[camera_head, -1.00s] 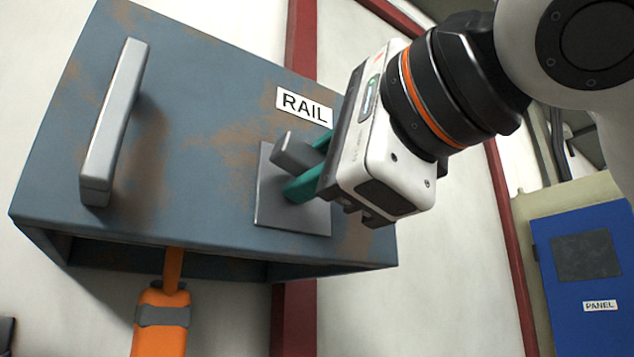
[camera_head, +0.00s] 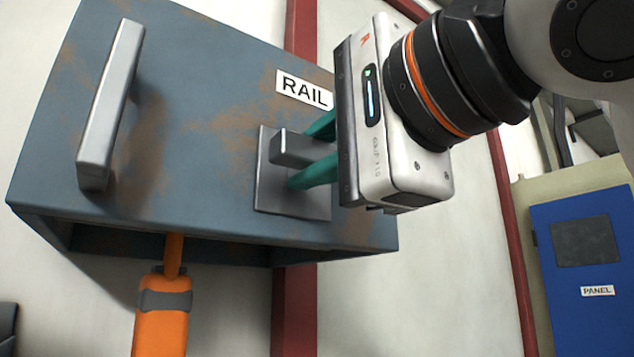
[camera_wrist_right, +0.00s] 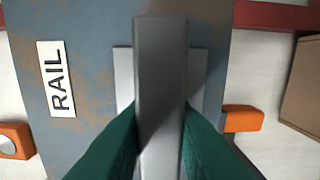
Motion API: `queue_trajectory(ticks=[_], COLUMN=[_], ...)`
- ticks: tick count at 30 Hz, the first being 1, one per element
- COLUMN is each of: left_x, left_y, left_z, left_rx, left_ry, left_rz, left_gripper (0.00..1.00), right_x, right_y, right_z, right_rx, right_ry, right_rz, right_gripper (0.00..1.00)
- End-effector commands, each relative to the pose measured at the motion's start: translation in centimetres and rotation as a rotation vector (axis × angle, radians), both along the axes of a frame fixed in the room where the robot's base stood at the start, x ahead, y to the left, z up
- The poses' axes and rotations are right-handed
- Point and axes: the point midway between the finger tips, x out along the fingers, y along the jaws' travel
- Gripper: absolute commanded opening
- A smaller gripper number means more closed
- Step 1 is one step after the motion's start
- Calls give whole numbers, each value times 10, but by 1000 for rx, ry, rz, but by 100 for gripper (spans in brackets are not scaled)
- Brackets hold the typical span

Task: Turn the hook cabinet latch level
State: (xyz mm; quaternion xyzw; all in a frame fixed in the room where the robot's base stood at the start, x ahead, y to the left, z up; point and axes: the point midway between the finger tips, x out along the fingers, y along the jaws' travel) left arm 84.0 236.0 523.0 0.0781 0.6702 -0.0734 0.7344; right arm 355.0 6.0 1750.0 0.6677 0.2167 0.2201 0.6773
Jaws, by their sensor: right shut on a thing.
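The latch (camera_head: 290,149) is a grey bar on a square metal plate (camera_head: 268,195), below the RAIL label on the blue-grey, rusty cabinet (camera_head: 200,110). The bar now runs nearly parallel to the label's text. My right gripper (camera_head: 312,155) has its green fingers closed on either side of the bar. In the right wrist view the latch (camera_wrist_right: 160,75) stands between the two green fingers and runs along the label's text direction. Part of the bar is hidden by the gripper. My left gripper is not in view.
A long grey handle (camera_head: 110,105) stands out from the cabinet's left side. An orange object (camera_head: 163,315) hangs under the cabinet. A red post (camera_head: 295,300) runs behind it. A blue panel box (camera_head: 585,255) is at the right.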

Motion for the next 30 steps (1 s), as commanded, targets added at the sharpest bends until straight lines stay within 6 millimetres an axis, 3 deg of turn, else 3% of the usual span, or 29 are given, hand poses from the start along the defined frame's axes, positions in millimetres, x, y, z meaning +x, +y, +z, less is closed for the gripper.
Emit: queue_trajectory(ticks=[3,4,8,19,30], left_x=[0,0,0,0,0], left_y=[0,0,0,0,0], left_z=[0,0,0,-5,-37], left_rx=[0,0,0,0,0], left_ry=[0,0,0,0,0], left_rz=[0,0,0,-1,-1], left_gripper=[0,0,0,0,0], right_x=[-1,-1,0,-6,-65], right_y=[1,1,1,-4,-46], right_z=[-1,-1,-1,-2,-4], right_rx=[-5,-5,-4,0,1], right_ry=[-1,-1,0,-2,-4], right_rz=[1,1,1,0,0], right_gripper=[0,23,42,42,42])
